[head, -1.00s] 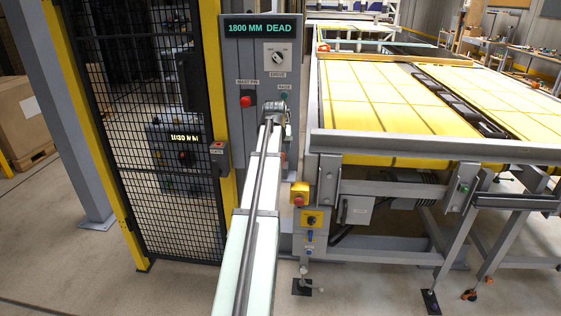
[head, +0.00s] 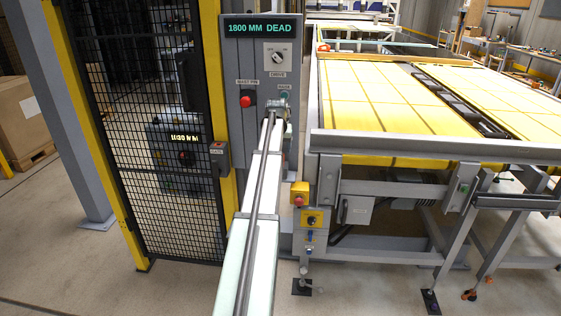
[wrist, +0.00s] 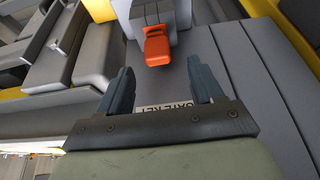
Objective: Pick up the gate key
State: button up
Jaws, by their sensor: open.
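The gate key (wrist: 158,48) is orange and sits in a grey holder in the wrist view, at the top middle. Lettering that seems to read GATE KEY shows on a plate (wrist: 165,106) between my fingers, partly covered by them. My gripper (wrist: 160,66) is open and empty. Its two dark fingers point towards the key, one to each side of its line, with the key just beyond the fingertips. In the head view I cannot make out the gripper or the key for certain.
A grey control panel (head: 262,60) reads 1800 MM DEAD and carries a red button (head: 247,98). A mesh gate (head: 160,180) with a yellow post stands at left, with a small GATE box (head: 217,154) on it. A yellow-topped table (head: 380,100) is at right.

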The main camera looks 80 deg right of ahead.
jog(key=shift+a+x, duration=0.15)
jog(key=shift+x, duration=1.4)
jog(key=shift+a+x, duration=0.15)
jog(key=shift+x, duration=1.4)
jog(key=shift+s+f, duration=0.1)
jog(key=shift+f, duration=0.05)
jog(key=shift+c, duration=0.4)
